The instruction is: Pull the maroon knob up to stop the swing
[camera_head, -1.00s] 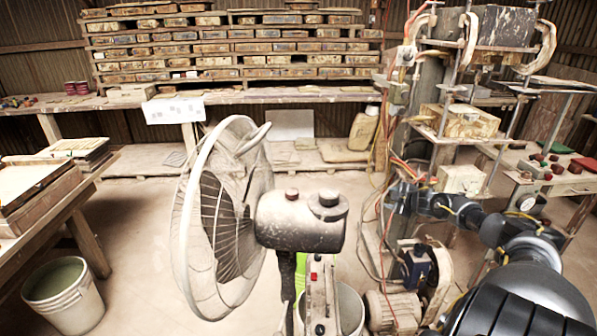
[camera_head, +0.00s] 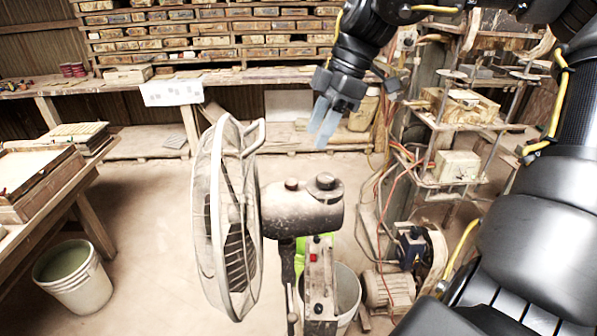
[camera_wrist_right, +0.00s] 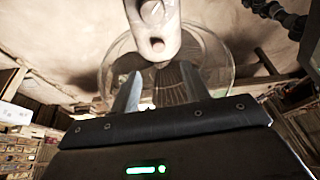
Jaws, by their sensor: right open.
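The maroon knob (camera_head: 291,184) is a small upright cap on top of the fan's dusty motor housing (camera_head: 300,212), just behind the cage. A larger dark knob (camera_head: 325,182) stands to its right. The fan's wire cage (camera_head: 229,215) faces left. My right gripper (camera_head: 322,122) is open and empty, pointing down, above and behind the housing in the head view and apart from it. The right wrist view shows its two fingers (camera_wrist_right: 160,85) spread, with the maroon knob (camera_wrist_right: 157,45) beyond them near the cage (camera_wrist_right: 215,60). My left gripper is not in view.
A control box with a red switch (camera_head: 316,280) stands below the housing. A machine frame with cables (camera_head: 455,165) is at the right. A bucket (camera_head: 75,280) and a wooden table (camera_head: 40,185) are at the left. Open floor lies between table and fan.

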